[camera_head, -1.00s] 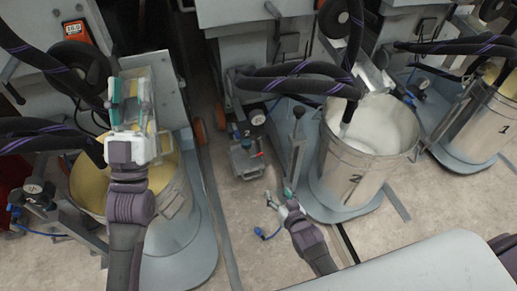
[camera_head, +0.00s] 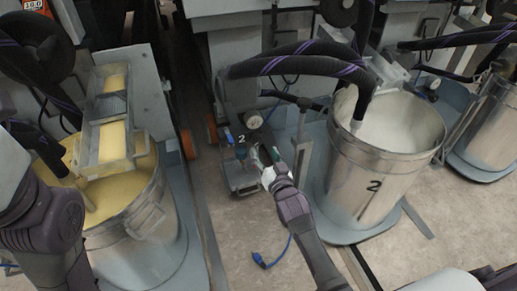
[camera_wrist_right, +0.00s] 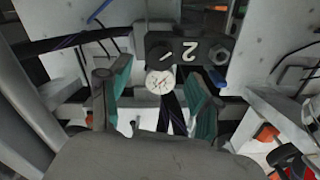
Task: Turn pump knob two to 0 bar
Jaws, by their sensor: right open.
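The pump unit marked 2 (camera_head: 241,138) stands on the floor left of bucket 2. Its white round gauge (camera_head: 253,121) shows in the head view, and also in the wrist view (camera_wrist_right: 160,82), where the scale is too small to read. A dark round knob-like part (camera_wrist_right: 218,54) is at the right end of the black block marked 2 (camera_wrist_right: 189,50). My right gripper (camera_head: 264,156) is over the front of the pump unit. Its teal fingers (camera_wrist_right: 161,98) are open, with the gauge between them in the picture. I cannot tell whether they touch anything. My left gripper is out of view.
Bucket 2 (camera_head: 372,180), with white liquid, stands close right of my right arm. A bucket of yellow liquid (camera_head: 152,215) is at the left, near my left arm. Dark hoses (camera_head: 300,62) arch above the pump. A blue lever (camera_wrist_right: 215,80) is below the knob-like part.

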